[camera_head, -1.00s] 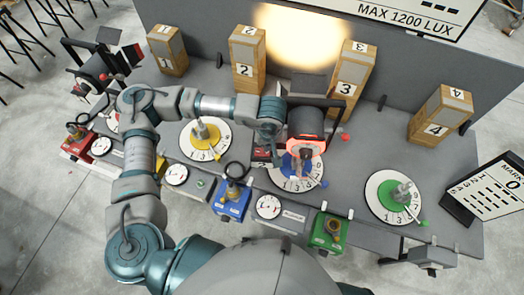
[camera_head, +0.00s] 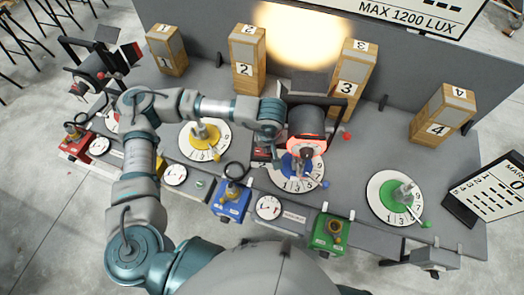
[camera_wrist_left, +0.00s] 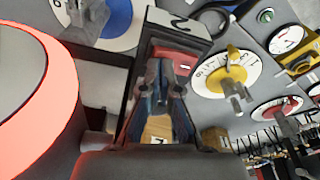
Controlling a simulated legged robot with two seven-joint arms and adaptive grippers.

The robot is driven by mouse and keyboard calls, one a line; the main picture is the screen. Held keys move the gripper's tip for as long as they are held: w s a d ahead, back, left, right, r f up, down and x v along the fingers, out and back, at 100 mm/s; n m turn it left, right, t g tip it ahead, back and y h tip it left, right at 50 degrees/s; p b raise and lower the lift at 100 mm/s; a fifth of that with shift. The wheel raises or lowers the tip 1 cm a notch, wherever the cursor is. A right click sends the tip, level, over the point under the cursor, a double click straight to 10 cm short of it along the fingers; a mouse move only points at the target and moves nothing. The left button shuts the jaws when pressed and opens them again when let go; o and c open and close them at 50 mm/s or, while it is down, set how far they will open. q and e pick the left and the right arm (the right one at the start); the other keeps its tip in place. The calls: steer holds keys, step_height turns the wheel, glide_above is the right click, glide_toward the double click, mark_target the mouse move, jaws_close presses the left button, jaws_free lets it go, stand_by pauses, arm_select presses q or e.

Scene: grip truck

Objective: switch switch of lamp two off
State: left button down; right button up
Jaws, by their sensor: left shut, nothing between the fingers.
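Lamp two (camera_head: 308,120) is a black spotlight at the middle of the bench, with a glowing red ring at its rear. A bright spot lies on the panel behind it. The ring (camera_wrist_left: 50,60) fills the left of the wrist view. Lamp two's base, marked 2, carries a red switch (camera_wrist_left: 172,60). My left gripper (camera_head: 277,158) points down beside the lamp, close to that base. In the wrist view its shut, empty fingers (camera_wrist_left: 163,82) are at the switch's lower edge; I cannot tell whether they touch it. My right gripper is not in view.
A blue dial (camera_head: 297,183) lies in front of the lamp, with a yellow dial (camera_head: 220,148) to the left and a green one (camera_head: 372,205) to the right. Numbered wooden blocks (camera_head: 243,82) stand behind. Blue (camera_head: 230,212) and green (camera_head: 325,243) boxes line the front edge.

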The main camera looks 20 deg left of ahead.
arm_select(q)
steer(key=shift+f, duration=0.3)
steer(key=shift+r, duration=0.1)
steer(key=shift+r+p, duration=0.95)
steer(key=shift+r, duration=2.55)
steer(key=shift+s+f, duration=0.1)
